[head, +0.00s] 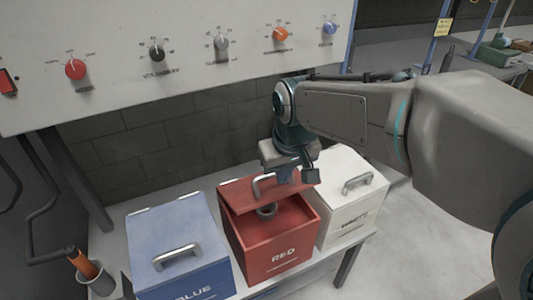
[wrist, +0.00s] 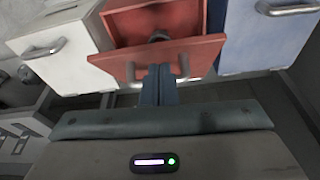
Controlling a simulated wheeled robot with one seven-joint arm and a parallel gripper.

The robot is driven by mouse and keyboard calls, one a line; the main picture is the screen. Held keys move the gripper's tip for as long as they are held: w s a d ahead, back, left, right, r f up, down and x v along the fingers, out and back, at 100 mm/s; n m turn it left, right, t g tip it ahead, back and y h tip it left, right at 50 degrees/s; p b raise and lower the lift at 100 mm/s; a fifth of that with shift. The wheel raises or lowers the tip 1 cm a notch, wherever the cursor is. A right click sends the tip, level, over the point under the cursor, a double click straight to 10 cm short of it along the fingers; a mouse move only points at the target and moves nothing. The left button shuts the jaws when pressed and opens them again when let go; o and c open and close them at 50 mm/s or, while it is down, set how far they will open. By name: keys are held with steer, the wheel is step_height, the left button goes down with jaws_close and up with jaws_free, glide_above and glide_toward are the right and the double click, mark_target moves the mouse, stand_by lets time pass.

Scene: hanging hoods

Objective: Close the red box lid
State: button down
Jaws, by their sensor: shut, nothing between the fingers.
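The red box (head: 276,248) stands between a blue box and a white box, labelled RED. Its lid (head: 235,195) is open, raised at the back, with a silver handle (head: 258,186). A dark round object (head: 266,211) sits inside the box. In the wrist view the red lid (wrist: 207,50) shows with its handle (wrist: 184,68). My gripper (head: 285,178) is over the back of the box, at the lid. In the wrist view its shut fingers (wrist: 158,72) overlap the handle area; I cannot tell whether they touch it. They hold nothing.
The closed blue box (head: 175,235) stands at left and the closed white box (head: 345,205) at right, both close to the red one. They rest on a pale bench (head: 112,245). A panel with several knobs (head: 170,50) hangs above and behind.

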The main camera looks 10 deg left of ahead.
steer(key=a+r+n+p, duration=0.1)
steer(key=a+r+p, duration=0.25)
steer(key=r, duration=0.25)
glide_above(261, 199)
steer(key=x, duration=0.6)
steer(key=s+x, duration=0.1)
steer(key=x, duration=0.2)
steer(key=shift+d+f, duration=0.35)
steer(key=shift+f, duration=0.25)
steer(key=shift+s+d+f, duration=0.15)
steer(key=shift+s+f, duration=0.1)
steer(key=shift+f, duration=0.25)
steer(key=shift+s+d+f, duration=0.15)
steer(key=shift+s+f, duration=0.1)
steer(key=shift+f, duration=0.3)
steer(key=shift+s+d+f, duration=0.2)
steer(key=shift+s+f, duration=0.1)
steer(key=shift+f, duration=0.35)
steer(key=shift+f, duration=0.1)
